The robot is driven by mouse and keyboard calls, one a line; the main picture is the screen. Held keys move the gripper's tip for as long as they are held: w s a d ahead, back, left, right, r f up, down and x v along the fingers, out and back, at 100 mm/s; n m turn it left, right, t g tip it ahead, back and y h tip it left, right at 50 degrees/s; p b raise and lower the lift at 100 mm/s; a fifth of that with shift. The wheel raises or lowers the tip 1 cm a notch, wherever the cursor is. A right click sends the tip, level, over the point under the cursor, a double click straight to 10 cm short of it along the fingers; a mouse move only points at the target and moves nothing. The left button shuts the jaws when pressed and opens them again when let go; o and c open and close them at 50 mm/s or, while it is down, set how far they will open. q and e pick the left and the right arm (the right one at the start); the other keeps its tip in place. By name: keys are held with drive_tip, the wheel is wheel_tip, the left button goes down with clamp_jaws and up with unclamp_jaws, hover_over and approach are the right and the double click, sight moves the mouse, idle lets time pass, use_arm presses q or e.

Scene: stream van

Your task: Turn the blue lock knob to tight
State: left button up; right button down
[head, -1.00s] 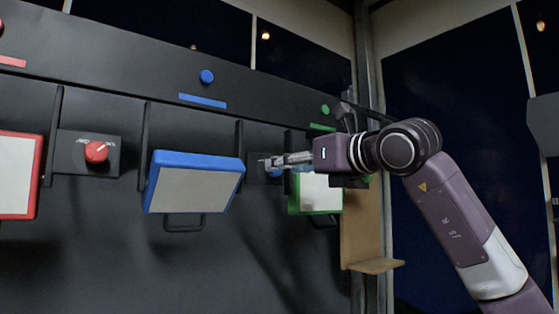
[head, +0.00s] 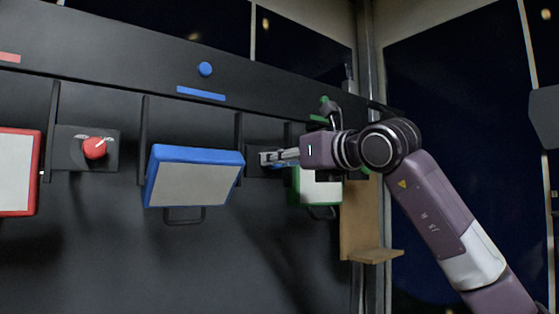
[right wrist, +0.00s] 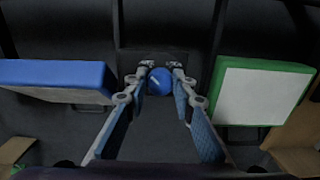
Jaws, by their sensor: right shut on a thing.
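The blue lock knob (right wrist: 160,82) is round, with a pale mark on its face. It sits on a dark plate on the black wall. My right gripper (right wrist: 160,78) has a fingertip on each side of it and is shut on it. In the head view my right gripper (head: 270,157) reaches in from the right, between the blue-framed panel and the green-framed panel, and hides the knob. The knob's scale words cannot be read. My left gripper is not in view.
The blue-framed panel (head: 195,180) is close left of the gripper, and the green-framed panel (head: 318,188) is close right. A red knob (head: 95,148) and a red-framed panel (head: 15,175) are farther left. A small wooden shelf (head: 372,255) is at lower right.

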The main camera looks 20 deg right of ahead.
drive_tip(key=shift+m, duration=0.3)
drive_tip(key=shift+d+f+m+b, duration=0.1)
drive_tip(key=shift+m+b, duration=2.05)
drive_tip(key=shift+m, duration=2.15)
drive_tip(key=shift+d+m+b, duration=0.1)
drive_tip(key=shift+m+b, duration=2.05)
drive_tip(key=shift+m, duration=2.15)
drive_tip(key=c, duration=1.6)
unclamp_jaws()
